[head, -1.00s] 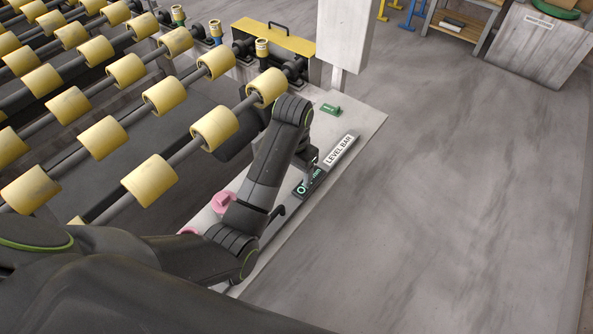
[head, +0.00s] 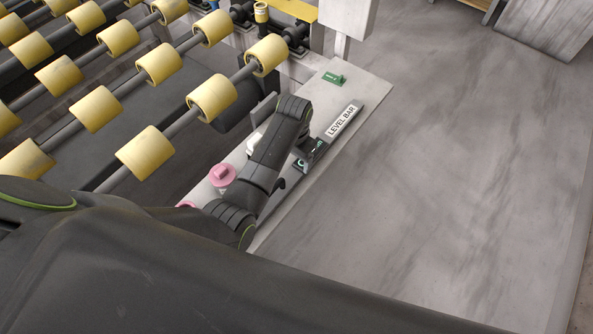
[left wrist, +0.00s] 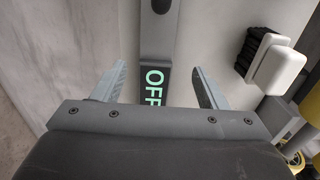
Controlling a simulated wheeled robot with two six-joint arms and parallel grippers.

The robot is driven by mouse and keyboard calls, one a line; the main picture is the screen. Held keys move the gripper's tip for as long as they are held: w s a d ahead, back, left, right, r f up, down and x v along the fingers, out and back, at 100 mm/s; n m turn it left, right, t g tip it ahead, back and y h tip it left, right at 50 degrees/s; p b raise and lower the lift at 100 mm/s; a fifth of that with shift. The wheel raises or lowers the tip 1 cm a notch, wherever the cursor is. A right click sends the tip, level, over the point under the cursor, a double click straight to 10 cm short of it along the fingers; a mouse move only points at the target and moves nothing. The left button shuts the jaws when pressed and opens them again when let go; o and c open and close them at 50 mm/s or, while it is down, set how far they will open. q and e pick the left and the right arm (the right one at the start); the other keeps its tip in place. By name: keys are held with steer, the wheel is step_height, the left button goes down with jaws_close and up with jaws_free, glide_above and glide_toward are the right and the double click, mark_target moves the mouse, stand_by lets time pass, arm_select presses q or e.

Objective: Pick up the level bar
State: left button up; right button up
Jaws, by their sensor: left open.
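The level bar (head: 344,121) is a dark, slim bar with a white "LEVEL BAR" label. It lies on a pale slab beside the rollers in the head view. Its near end has a small display and is partly hidden by my left gripper (head: 312,150). In the left wrist view the bar's green "OFF" display (left wrist: 154,86) shows between the two fingers of my open left gripper (left wrist: 161,72). There is a gap on each side, and the fingers hold nothing. My right gripper is not in view.
A pink knobbed item (head: 222,176) and a small green item (head: 335,79) are on the slab (head: 350,88). A white block with black bristles (left wrist: 277,70) lies right of the fingers in the wrist view. Yellow rollers (head: 146,150) fill the left; open floor lies right.

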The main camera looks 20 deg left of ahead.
mark_target(297, 170)
arm_select(q)
steer(key=shift+f, duration=0.45)
steer(key=f, duration=0.4)
steer(key=shift+d, duration=0.3)
steer(key=shift+f, duration=0.35)
steer(key=shift+c, duration=0.6)
steer(key=c, duration=1.2)
steer(key=shift+w, duration=0.1)
jaws_close()
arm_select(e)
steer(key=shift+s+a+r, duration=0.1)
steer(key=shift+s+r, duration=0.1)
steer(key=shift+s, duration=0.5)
arm_select(q)
steer(key=shift+r, duration=0.15)
